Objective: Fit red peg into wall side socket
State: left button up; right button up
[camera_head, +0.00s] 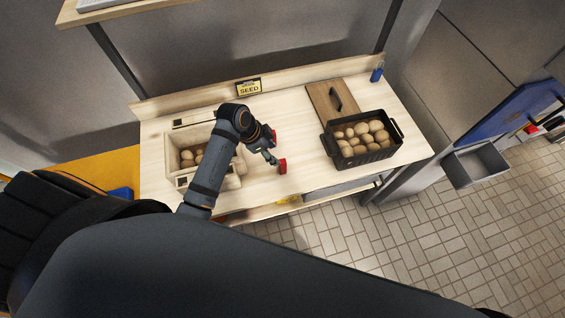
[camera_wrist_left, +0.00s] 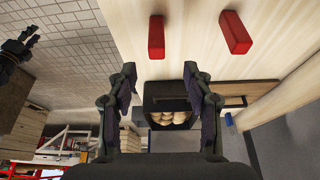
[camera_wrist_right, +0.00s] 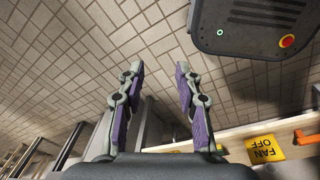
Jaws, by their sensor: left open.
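Two red blocks, either of which may be the red peg, are on the pale wooden bench; one (camera_head: 283,166) is close to my left gripper (camera_head: 268,152) and the other (camera_head: 274,136) lies farther back, partly hidden by it. In the left wrist view, one red block (camera_wrist_left: 156,37) and the other (camera_wrist_left: 235,32) are apart, both beyond the fingertips. My left gripper (camera_wrist_left: 159,68) is open and empty above the bench. My right gripper (camera_wrist_right: 158,70) is open and empty over the tiled floor; it is not in the head view. I cannot make out a wall side socket.
A wooden bin (camera_head: 175,140) with potatoes is on the bench's left. A black crate (camera_head: 328,145) of potatoes and a brown board (camera_head: 319,97) are on the right. A SEED sign (camera_head: 249,87) stands at the back.

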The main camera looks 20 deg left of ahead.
aim_at(283, 161)
pick_arm(q)
jog(key=shift+x, duration=1.25)
jog(key=shift+w+d+f, duration=0.1)
jog(key=shift+w+f, duration=0.1)
jog(key=shift+d+f+p, duration=0.25)
jog(key=shift+f+p, duration=0.15)
jog(key=shift+p, duration=0.15)
jog(key=x, duration=0.2)
jog(key=p+x, duration=0.1)
jog(key=shift+s+d+f, duration=0.15)
jog(key=shift+d+f, duration=0.15)
jog(key=shift+d, duration=0.05)
jog(key=shift+f, duration=0.3)
jog(key=c, duration=1)
grip_shut()
pick_arm(e)
jog(key=shift+w+r, duration=0.3)
jog(key=shift+r, duration=0.3)
jog(key=shift+w+r, duration=0.25)
jog(key=shift+r, duration=0.35)
